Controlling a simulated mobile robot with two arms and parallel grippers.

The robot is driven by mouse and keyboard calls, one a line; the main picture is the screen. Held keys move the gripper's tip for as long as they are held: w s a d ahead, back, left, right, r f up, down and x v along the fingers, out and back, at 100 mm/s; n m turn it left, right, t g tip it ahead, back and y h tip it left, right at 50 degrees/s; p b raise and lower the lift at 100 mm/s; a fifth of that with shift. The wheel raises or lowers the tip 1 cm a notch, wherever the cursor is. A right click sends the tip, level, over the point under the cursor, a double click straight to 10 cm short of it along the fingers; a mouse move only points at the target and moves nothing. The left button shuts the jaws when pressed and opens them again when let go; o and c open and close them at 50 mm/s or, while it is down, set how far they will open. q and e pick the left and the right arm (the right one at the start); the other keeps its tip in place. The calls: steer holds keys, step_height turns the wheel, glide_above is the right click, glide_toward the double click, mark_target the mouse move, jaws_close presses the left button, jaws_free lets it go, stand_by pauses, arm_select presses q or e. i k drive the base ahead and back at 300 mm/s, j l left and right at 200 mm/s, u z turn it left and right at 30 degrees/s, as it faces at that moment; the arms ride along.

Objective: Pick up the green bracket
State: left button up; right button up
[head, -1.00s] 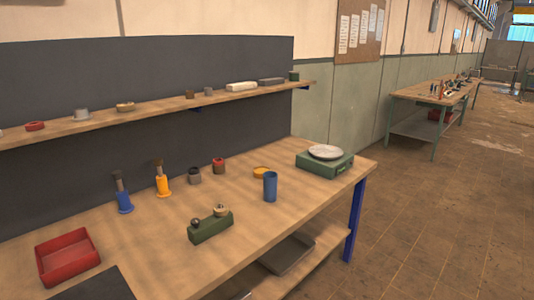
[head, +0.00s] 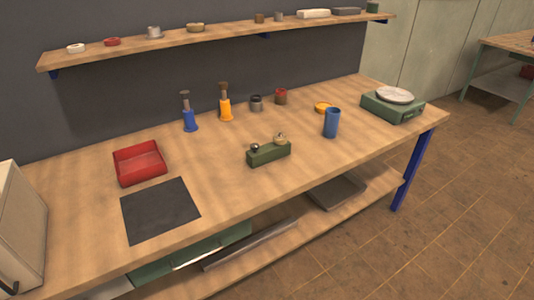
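A green block-like piece (head: 268,154), which looks like the green bracket, sits on the wooden workbench (head: 220,180) near its front middle. It has a dark round knob on its left end and a tan round part on its right end. Nothing touches it. Neither of my grippers shows in the head view.
A black mat (head: 160,210) and red tray (head: 140,163) lie left of the green piece. A blue cup (head: 332,122) and green scale (head: 393,105) stand right. Blue (head: 189,113) and yellow (head: 226,103) bottle-like items stand behind. A pale box (head: 20,230) stands far left.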

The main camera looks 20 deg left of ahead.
mark_target(268, 152)
steer(key=u, duration=0.5)
steer(key=i+l+u, duration=0.3)
steer(key=u, duration=0.15)
steer(key=i+l+u, duration=0.25)
steer(key=l+u, duration=0.25)
